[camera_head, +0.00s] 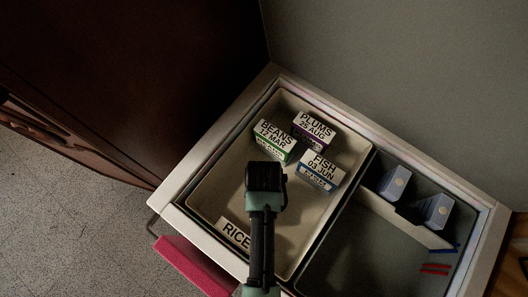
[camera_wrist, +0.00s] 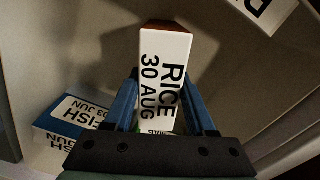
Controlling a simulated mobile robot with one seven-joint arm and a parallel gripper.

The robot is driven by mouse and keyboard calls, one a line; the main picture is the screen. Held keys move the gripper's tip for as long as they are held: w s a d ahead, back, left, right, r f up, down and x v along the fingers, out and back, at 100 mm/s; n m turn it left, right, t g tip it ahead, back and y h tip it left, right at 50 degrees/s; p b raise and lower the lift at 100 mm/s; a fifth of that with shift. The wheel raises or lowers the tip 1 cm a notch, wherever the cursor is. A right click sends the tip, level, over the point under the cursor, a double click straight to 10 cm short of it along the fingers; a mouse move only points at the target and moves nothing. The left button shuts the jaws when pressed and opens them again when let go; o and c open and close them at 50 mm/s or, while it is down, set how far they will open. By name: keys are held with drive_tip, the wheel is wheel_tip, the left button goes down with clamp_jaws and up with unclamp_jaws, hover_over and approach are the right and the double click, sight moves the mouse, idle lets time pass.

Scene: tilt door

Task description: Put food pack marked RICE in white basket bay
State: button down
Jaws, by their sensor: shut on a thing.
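The pack marked RICE 30 AUG (camera_wrist: 165,75) is upright between the two blue fingers of my gripper (camera_wrist: 161,80) in the wrist view. It has a white top and a reddish-brown edge at its far end. My gripper (camera_head: 265,177) is over the pale basket bay (camera_head: 212,192) in the head view, where it hides the held pack. I cannot tell whether the pack touches the bay floor. A white label reading RICE (camera_head: 235,234) is at the bay's near left corner; part of it shows at the wrist view's upper right (camera_wrist: 262,8).
Packs marked BEANS (camera_head: 273,139), PLUMS (camera_head: 315,128) and FISH (camera_head: 321,170) stand in the pale bay's far part. FISH (camera_wrist: 72,122) is beside my gripper. A dark grey bay (camera_head: 350,250) at right has blue-grey packs (camera_head: 396,183) behind a divider. A pink bar (camera_head: 192,266) lies in front.

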drive_tip(key=shift+f, duration=0.1)
drive_tip(key=shift+c, duration=1.1)
unclamp_jaws()
wheel_tip(320, 180, up, 12)
drive_tip(key=p, duration=0.1)
